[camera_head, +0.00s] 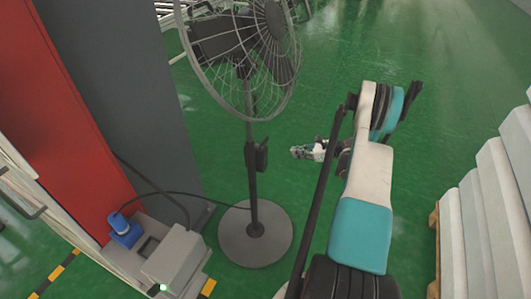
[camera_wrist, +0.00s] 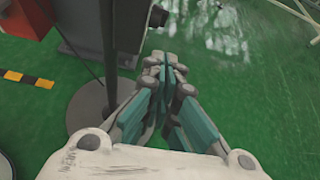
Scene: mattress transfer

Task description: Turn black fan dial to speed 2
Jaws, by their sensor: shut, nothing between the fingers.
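The black pedestal fan stands on the green floor, with its wire cage head (camera_head: 240,45) at the top, a dark pole (camera_head: 252,200) and a round grey base (camera_head: 255,236). A small dark control box (camera_head: 258,156) sits on the pole; its dial and markings are too small to read. My gripper (camera_head: 297,152) is to the right of the box, apart from it, with its fingers pointing left. In the wrist view my gripper (camera_wrist: 165,66) is shut and empty. The fan's pole (camera_wrist: 108,50) and base (camera_wrist: 92,106) show to its left.
A grey and red cabinet (camera_head: 125,90) stands left of the fan. A grey box (camera_head: 174,258) and a blue plug (camera_head: 125,228) with a dark cable lie near the base. Stacked pale mattresses (camera_head: 495,200) on a pallet stand at the right.

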